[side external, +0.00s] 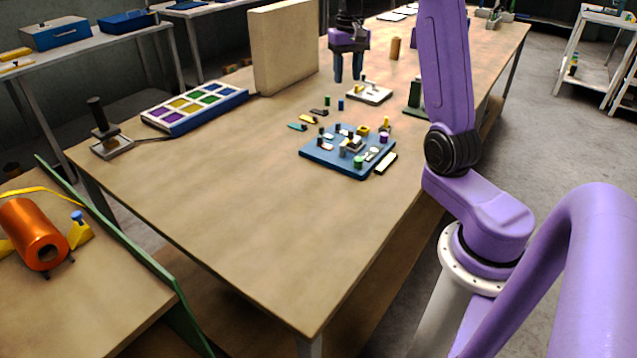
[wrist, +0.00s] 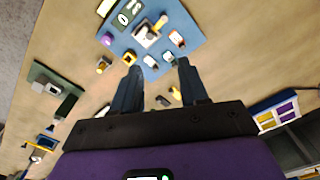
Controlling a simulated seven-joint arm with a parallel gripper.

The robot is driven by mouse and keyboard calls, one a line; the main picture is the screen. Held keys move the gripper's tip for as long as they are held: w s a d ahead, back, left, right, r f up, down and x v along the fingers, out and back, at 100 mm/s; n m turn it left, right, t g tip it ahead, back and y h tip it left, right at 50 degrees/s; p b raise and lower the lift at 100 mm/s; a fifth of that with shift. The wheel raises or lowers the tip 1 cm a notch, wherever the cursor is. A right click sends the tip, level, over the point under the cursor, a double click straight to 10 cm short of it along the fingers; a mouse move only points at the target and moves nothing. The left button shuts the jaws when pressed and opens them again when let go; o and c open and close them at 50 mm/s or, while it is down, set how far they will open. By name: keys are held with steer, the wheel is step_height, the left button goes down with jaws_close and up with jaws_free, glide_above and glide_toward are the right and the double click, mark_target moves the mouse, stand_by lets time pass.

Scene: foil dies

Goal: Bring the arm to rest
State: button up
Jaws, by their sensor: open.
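My gripper (side external: 348,68) hangs above the far part of the wooden table (side external: 230,210), fingers pointing down, apart and with nothing between them. In the wrist view the two dark blue fingers of my gripper (wrist: 158,75) stand apart. Beyond the fingertips there is a blue board (wrist: 185,18) holding several small foil dies and parts. In the side view that blue board (side external: 325,158) lies mid-table, nearer the camera than my gripper. My purple arm rises at the right.
A white plate with small parts (side external: 369,92) lies close below my gripper. A beige upright panel (side external: 283,48) stands left of it. A tray of coloured squares (side external: 195,107) and a stamp-like tool (side external: 108,135) are further left. The table's near part is clear.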

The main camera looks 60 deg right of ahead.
steer(key=s+a+f+n, duration=0.1)
steer(key=s+a+n, duration=0.3)
steer(key=a, duration=0.8)
steer(key=s+a+n, duration=0.3)
steer(key=a+n, duration=0.2)
steer(key=a, duration=0.7)
steer(key=s+a+f+n, duration=0.2)
steer(key=s+n, duration=0.3)
steer(key=s, duration=0.6)
steer(key=s+a+f+n, duration=0.2)
steer(key=s+a+n, duration=0.3)
steer(key=s, duration=0.5)
steer(key=shift+s, duration=0.4)
